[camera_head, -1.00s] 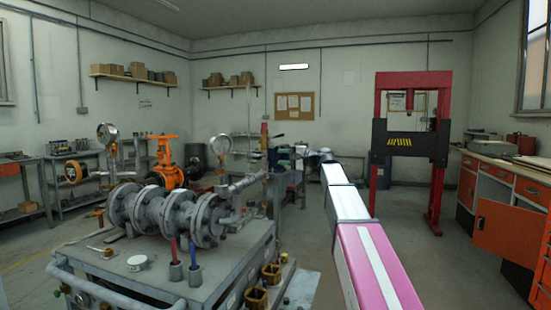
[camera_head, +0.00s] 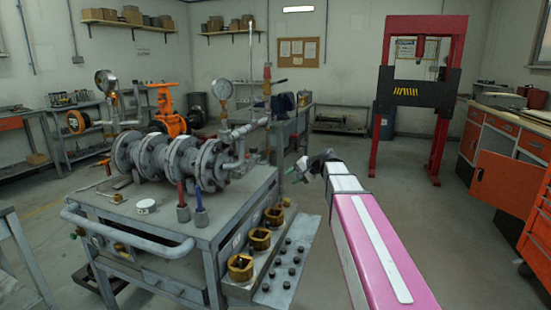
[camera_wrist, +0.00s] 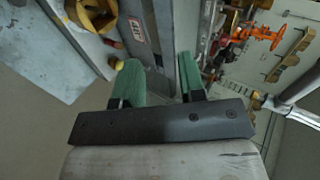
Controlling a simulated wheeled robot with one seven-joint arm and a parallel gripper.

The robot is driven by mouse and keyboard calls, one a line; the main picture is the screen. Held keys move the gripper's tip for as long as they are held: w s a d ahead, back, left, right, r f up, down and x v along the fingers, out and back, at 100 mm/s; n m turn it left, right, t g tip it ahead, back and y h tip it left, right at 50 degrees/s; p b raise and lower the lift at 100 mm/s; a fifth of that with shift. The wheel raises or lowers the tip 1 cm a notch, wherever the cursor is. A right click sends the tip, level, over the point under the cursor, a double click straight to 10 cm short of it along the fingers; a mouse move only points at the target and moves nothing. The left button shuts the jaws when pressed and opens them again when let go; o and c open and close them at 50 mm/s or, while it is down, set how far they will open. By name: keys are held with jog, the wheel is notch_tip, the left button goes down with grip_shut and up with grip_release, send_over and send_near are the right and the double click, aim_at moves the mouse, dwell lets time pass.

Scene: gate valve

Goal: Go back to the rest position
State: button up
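My gripper (camera_wrist: 158,75) shows in the wrist view with two green fingers set apart and nothing between them. In the head view my gripper (camera_head: 308,168) is small at the far end of my pink and white arm, over the floor right of the valve bench. The gate valve assembly (camera_head: 170,160), grey flanged pipework with gauges, stands on the grey bench (camera_head: 150,222). The orange valve (camera_head: 167,110) rises behind it and also shows in the wrist view (camera_wrist: 255,36). My gripper is apart from the bench and the valve.
Brass fittings (camera_head: 240,267) sit along the bench's right side by a plate with dark knobs (camera_head: 290,262). A red press frame (camera_head: 440,100) stands at the back right. Orange cabinets (camera_head: 500,150) line the right wall. Open floor (camera_head: 450,240) lies between.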

jog(key=s+d+f+n+g+h, duration=0.1)
jog(key=s+d+f+h, duration=0.2)
jog(key=s+f, duration=0.5)
jog(key=s+d+f+n+g+h, duration=0.1)
jog(key=s+d+f+g+h, duration=0.1)
jog(key=s+f, duration=0.6)
jog(key=s+d+f+n+g+h, duration=0.1)
jog(key=s+d+f+h, duration=0.4)
jog(key=s+f, duration=0.3)
notch_tip(320, 180, down, 4)
jog(key=shift+s+d+f+n+g, duration=0.2)
jog(key=shift+s+d+n+g, duration=0.15)
jog(key=shift+d, duration=0.45)
